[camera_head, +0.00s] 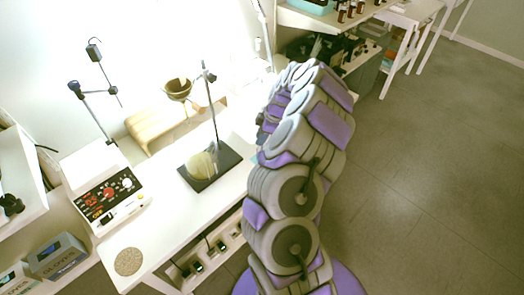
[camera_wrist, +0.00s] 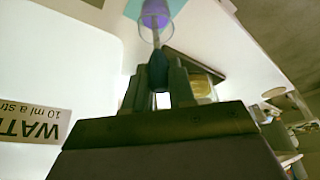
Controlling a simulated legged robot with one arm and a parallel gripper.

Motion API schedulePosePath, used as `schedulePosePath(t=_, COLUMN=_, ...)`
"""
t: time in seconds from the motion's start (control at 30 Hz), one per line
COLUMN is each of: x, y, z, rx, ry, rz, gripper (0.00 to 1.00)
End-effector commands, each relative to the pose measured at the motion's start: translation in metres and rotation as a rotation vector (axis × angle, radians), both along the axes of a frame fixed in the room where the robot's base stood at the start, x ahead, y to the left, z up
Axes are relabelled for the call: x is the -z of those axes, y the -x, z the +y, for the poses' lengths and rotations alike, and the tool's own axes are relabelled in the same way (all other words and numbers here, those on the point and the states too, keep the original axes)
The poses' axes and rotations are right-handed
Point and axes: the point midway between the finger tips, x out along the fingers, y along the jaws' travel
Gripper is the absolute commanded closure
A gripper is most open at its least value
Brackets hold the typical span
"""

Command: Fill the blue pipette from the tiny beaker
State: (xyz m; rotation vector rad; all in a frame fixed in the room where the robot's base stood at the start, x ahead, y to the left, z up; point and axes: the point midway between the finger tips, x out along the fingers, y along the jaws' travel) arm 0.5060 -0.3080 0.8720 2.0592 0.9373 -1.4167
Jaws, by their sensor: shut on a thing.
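In the wrist view, my gripper (camera_wrist: 157,78) is shut on a pipette with a dark blue bulb (camera_wrist: 158,66). The pipette's thin stem points away from the gripper toward a tiny clear beaker (camera_wrist: 143,30) with purple in it. The stem's end overlaps the beaker's round outline; how deep it reaches I cannot tell. The beaker is over a teal patch at the top of the wrist view. In the head view my arm hides the gripper, pipette and beaker.
A dark stand base (camera_head: 222,176) with a yellowish round vessel (camera_head: 202,164) is on the white table, left of my arm. A control box (camera_head: 110,195) and a round cork mat (camera_head: 128,261) are further left. A WATER label (camera_wrist: 42,126) shows. Open floor lies right.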

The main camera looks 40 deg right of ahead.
Motion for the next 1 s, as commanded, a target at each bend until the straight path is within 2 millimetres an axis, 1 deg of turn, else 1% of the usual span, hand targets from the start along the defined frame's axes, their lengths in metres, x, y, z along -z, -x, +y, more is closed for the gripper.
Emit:
schedulePosePath(t=0.33, x=0.0, y=0.0, z=0.0, rx=0.0, ry=0.0, rz=0.0, gripper=0.83)
schedulePosePath(t=0.47, x=-0.005, y=0.0, z=0.0, rx=0.0, ry=0.0, rz=0.0, gripper=0.83)
schedulePosePath(t=1.0, x=-0.062, y=-0.001, z=-0.001, rx=0.0, ry=0.002, rz=-0.002, gripper=0.83)
